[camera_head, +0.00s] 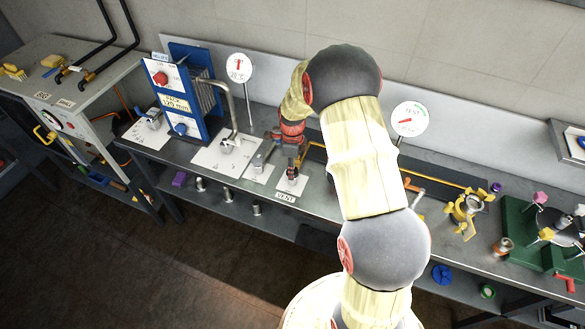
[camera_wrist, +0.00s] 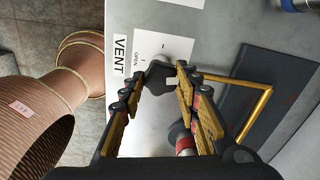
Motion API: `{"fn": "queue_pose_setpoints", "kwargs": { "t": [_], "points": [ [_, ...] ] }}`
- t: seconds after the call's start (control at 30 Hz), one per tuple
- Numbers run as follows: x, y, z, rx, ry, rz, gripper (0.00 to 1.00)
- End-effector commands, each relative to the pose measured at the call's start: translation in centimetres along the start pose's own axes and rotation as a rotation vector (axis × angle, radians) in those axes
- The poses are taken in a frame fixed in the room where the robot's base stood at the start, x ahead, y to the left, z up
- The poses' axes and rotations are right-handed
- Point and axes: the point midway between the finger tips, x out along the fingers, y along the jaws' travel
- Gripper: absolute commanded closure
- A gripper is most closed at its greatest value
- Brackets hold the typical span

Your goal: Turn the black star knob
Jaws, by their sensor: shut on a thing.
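The black star knob (camera_wrist: 158,74) sits on a white plate (camera_wrist: 150,48) marked OPEN, beside a VENT label (camera_wrist: 120,55). In the wrist view my gripper (camera_wrist: 160,84) has one finger on each side of the knob and is shut on it. In the head view my gripper (camera_head: 292,170) points down over the small white plate behind the VENT label (camera_head: 285,198). There it hides most of the knob, so its angle is hard to tell.
A round TEST dial (camera_head: 409,119) stands behind my arm. A yellow clamp (camera_head: 467,211) and a green fixture (camera_head: 530,240) are to the right on the bench.

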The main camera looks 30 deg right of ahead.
Motion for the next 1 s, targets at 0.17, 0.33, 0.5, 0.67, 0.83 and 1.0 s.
{"fn": "queue_pose_setpoints", "kwargs": {
  "t": [0.17, 0.33, 0.5, 0.67, 0.83, 1.0],
  "points": [
    [-0.04, -0.03, 0.02, 0.108, 0.000, -0.001, 0.93],
    [-0.04, -0.04, 0.03, 0.177, -0.001, -0.001, 0.93],
    [-0.04, -0.04, 0.03, 0.215, -0.001, -0.001, 0.93],
    [-0.03, -0.05, 0.04, 0.227, -0.001, -0.001, 0.93],
    [-0.04, -0.05, 0.04, 0.228, -0.001, -0.001, 0.93],
    [-0.04, -0.05, 0.04, 0.228, -0.001, -0.001, 0.67]
  ]
}}
